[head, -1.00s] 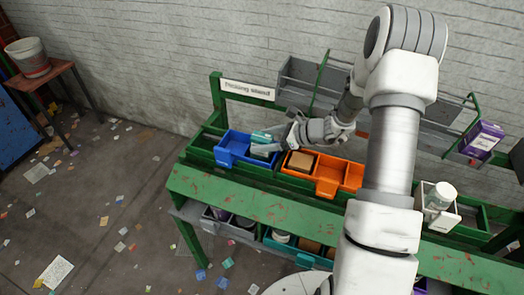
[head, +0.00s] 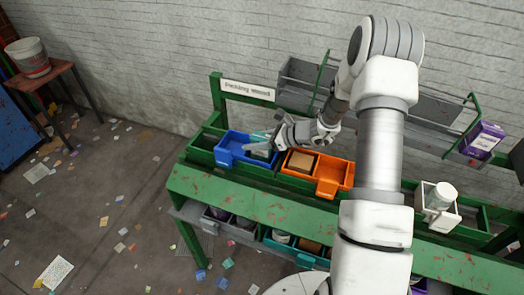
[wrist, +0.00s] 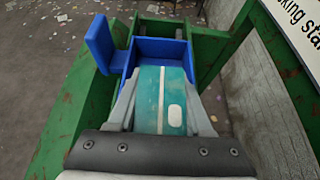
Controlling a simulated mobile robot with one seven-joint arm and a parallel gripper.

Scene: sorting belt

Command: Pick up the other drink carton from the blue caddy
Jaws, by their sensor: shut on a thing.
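My gripper (wrist: 160,115) is shut on a teal drink carton (wrist: 150,100) with a pale stripe and a white cap-like spot. The fingers press on both its sides. The carton's far end overlaps the blue caddy (wrist: 160,50) in the wrist view; whether it touches the caddy's floor is hidden. In the head view my gripper (head: 262,146) is at the right part of the blue caddy (head: 238,162), and little of the carton shows there. No second carton can be made out.
An orange caddy (head: 328,187) with a brown item (head: 301,161) stands right beside the blue one on the green bench (head: 250,205). A white caddy (head: 437,220) with a white-lidded jar and a purple carton (head: 481,140) are farther right. The sign (head: 249,90) stands behind.

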